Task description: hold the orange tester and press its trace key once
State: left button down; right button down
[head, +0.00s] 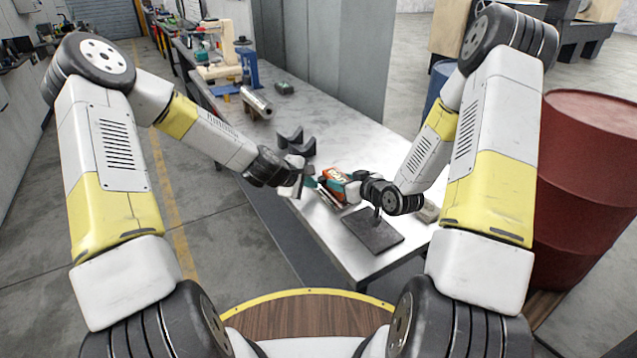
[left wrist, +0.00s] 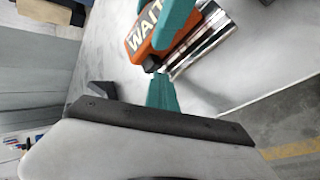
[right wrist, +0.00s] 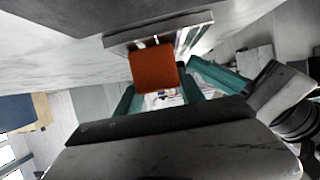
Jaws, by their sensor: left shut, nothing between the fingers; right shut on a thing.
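The orange tester (head: 337,174) is held in my right gripper (head: 350,183), above the bench near its front edge. In the left wrist view the tester (left wrist: 140,38) shows the word "WAIT" and a dark part at its near end. In the right wrist view its orange end (right wrist: 155,68) sits between my teal fingers. My left gripper (head: 309,182) is shut and empty just left of the tester. In the left wrist view its teal fingertips (left wrist: 158,78) are close to the dark part; I cannot tell whether they touch. I cannot make out the trace key for certain.
A striped metallic item (left wrist: 205,38) lies beside the tester. A dark flat plate (head: 372,234) lies at the bench's front. Dark V-shaped blocks (head: 295,143) and a metal cylinder (head: 257,104) stand farther back.

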pick_arm(q)
jog(key=shift+s+a, duration=0.4)
jog(key=shift+a, duration=0.3)
jog(key=s+a, duration=0.1)
jog(key=a, duration=0.1)
jog(key=s+a, duration=0.1)
jog(key=a, duration=0.1)
jog(key=shift+s+a, duration=0.2)
dwell(0.5)
pick_arm(e)
jog(key=c, duration=0.6)
grip_release()
jog(key=shift+c, duration=0.2)
